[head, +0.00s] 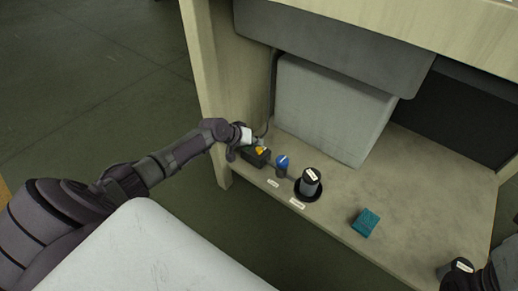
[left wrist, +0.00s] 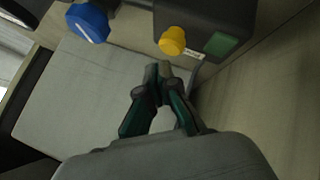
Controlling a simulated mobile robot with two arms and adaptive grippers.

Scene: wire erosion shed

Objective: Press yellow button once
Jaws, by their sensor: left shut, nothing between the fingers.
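The yellow button (left wrist: 172,41) sticks out of a dark box (left wrist: 205,14) in the left wrist view. A green square (left wrist: 221,44) sits beside it on the same box. In the head view the dark box (head: 257,158) stands at the shelf's left end, and the yellow button (head: 261,150) is partly hidden by my gripper. My left gripper (head: 256,143) is shut and empty at the box. In the left wrist view its fingertips (left wrist: 158,70) appear just below the button; I cannot tell whether they touch it. Part of my right arm shows at the lower right; its fingers are out of view.
A blue knob (head: 282,161) stands right of the box; it also shows in the left wrist view (left wrist: 88,22). Farther right are a dark cylinder (head: 310,182) on a round base and a teal block (head: 366,222). A grey panel (head: 333,108) stands behind. A wooden upright (head: 208,90) bounds the left.

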